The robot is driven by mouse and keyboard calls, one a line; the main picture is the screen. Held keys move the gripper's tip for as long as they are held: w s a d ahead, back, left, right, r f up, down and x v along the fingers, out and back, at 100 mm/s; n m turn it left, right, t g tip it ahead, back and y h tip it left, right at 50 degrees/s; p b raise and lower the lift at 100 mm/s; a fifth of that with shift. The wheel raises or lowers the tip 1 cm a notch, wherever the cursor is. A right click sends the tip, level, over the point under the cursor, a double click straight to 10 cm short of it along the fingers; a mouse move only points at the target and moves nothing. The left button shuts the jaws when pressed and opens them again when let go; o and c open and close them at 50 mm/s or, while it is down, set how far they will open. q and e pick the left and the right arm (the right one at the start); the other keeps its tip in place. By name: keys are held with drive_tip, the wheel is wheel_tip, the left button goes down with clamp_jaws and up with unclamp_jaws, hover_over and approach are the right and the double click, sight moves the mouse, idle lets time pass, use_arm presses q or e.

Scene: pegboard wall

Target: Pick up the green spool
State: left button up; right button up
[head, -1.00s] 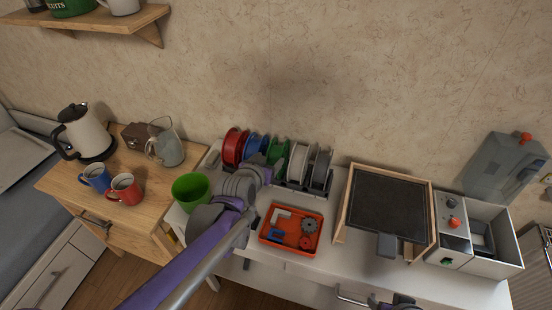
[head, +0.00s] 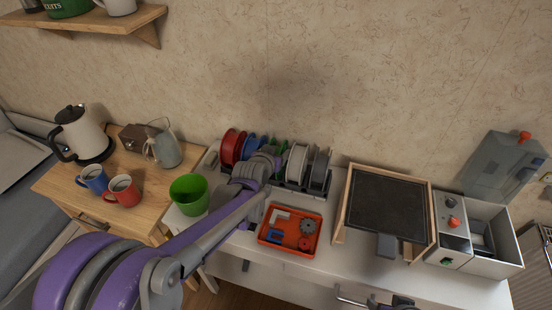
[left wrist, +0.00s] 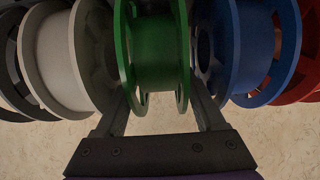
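The green spool (head: 281,145) stands in the row on the dark rack (head: 318,188), partly hidden behind my left gripper (head: 268,155) in the head view. In the left wrist view the green spool (left wrist: 153,50) is upright and centred, between a light grey spool and a blue spool. My left gripper (left wrist: 162,100) has one finger on each side of it, in the narrow gaps beside its flanges. The fingers are apart, and I see no clear contact. A small dark part at the bottom edge of the head view may be my right gripper (head: 392,303).
Red (head: 231,146) and blue (head: 250,147) spools stand left of the green one; light grey (head: 297,164) and dark grey (head: 319,168) ones stand right. A green cup (head: 188,195) and an orange tray (head: 262,240) are in front. A black-panelled wooden frame (head: 343,212) is to the right.

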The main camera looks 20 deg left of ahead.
use_arm(q)
clamp_jaws()
